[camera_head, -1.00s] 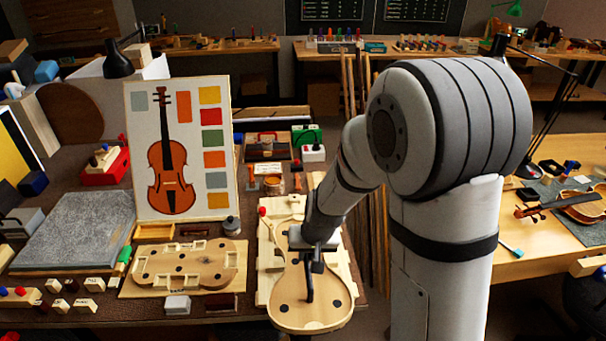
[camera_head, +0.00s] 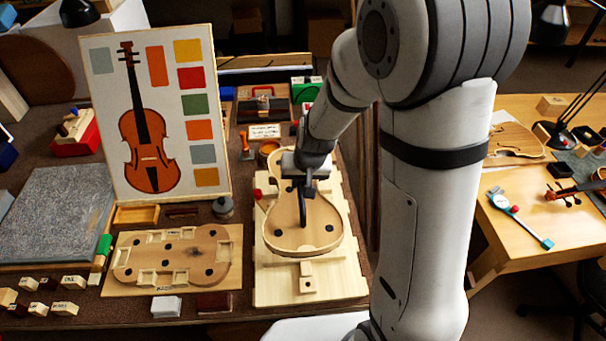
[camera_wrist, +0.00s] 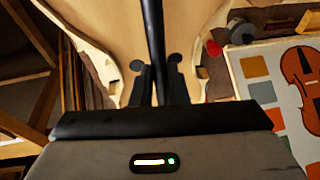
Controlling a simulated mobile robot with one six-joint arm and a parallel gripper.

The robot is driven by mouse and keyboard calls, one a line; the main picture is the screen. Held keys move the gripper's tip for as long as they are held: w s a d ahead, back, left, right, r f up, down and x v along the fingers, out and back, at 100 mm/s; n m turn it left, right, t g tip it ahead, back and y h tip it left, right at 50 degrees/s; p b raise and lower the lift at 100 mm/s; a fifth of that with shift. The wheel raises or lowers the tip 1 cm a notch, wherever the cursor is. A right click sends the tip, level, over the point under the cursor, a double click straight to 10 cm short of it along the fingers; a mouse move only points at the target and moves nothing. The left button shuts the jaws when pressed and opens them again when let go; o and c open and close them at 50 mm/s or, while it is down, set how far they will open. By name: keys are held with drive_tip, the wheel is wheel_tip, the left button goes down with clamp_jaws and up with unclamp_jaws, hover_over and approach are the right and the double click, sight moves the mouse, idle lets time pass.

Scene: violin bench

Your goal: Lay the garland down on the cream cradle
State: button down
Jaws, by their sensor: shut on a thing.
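The garland (camera_head: 322,236), a pale wooden violin-shaped piece with a raised rim and dark round spots, is over the cream cradle (camera_head: 342,286). The cradle is a pale board with small blocks; its front part and edges show, and its middle is hidden under the garland. I cannot tell whether the garland touches it or hangs just above. My gripper (camera_head: 303,194) is shut on a dark upright bar at the garland's middle. In the wrist view, the fingers (camera_wrist: 157,84) close around the black bar, with the garland's pale wood (camera_wrist: 190,30) behind.
A wooden violin-shaped form (camera_head: 200,258) lies on a board to the left. A violin chart (camera_head: 115,75) stands behind it. A small grey jar (camera_head: 223,208) and an orange pot (camera_head: 268,149) are close by. Small white (camera_head: 166,306) and brown blocks lie at the front.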

drive_tip(key=shift+f+b, duration=2.15)
drive_tip(key=shift+f, duration=0.8)
wheel_tip(320, 180, down, 4)
drive_tip(key=b, duration=0.4)
drive_tip(key=shift+f, duration=0.2)
drive_tip(key=shift+s+b, duration=0.15)
drive_tip(key=shift+b, duration=0.25)
drive_tip(key=shift+f, duration=0.1)
drive_tip(key=c, duration=1.3)
unclamp_jaws()
drive_tip(key=shift+d, duration=0.1)
drive_tip(key=shift+c, duration=0.2)
drive_tip(key=shift+s, duration=0.1)
drive_tip(key=shift+v, duration=3.9)
